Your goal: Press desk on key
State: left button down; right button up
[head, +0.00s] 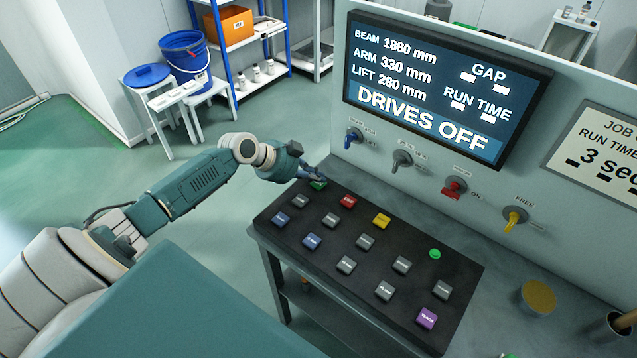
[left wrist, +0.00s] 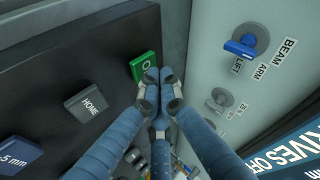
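The dark key desk (head: 300,236) carries rows of square keys. A green key (head: 319,185) sits at its far left corner; in the left wrist view the green key (left wrist: 144,66) shows a white ring mark. My left gripper (head: 313,177) is at this green key, and its fingers (left wrist: 158,76) are brought together, with nothing seen between them. The fingertips overlap the key's edge in the left wrist view; I cannot tell whether they touch it. The screen (head: 440,85) reads "DRIVES OFF". My right gripper is not in view.
A grey HOME key (left wrist: 87,103) and a red key (head: 348,201) are near the green key. A round green button or lamp (head: 435,254) is at the desk's right. The panel wall with a blue selector knob (head: 353,138) rises close behind the gripper.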

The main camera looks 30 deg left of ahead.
aim_at(316, 184)
pick_arm(q)
jog(key=shift+f+b, duration=0.4)
jog(key=shift+r, duration=0.15)
dwell(0.5)
jog(key=shift+r+p, duration=0.5)
jog(key=shift+r, duration=0.2)
jog(key=shift+r, duration=0.1)
jog(key=shift+r+p, duration=1.6)
jog(key=shift+r, duration=0.85)
jog(key=shift+f, duration=0.1)
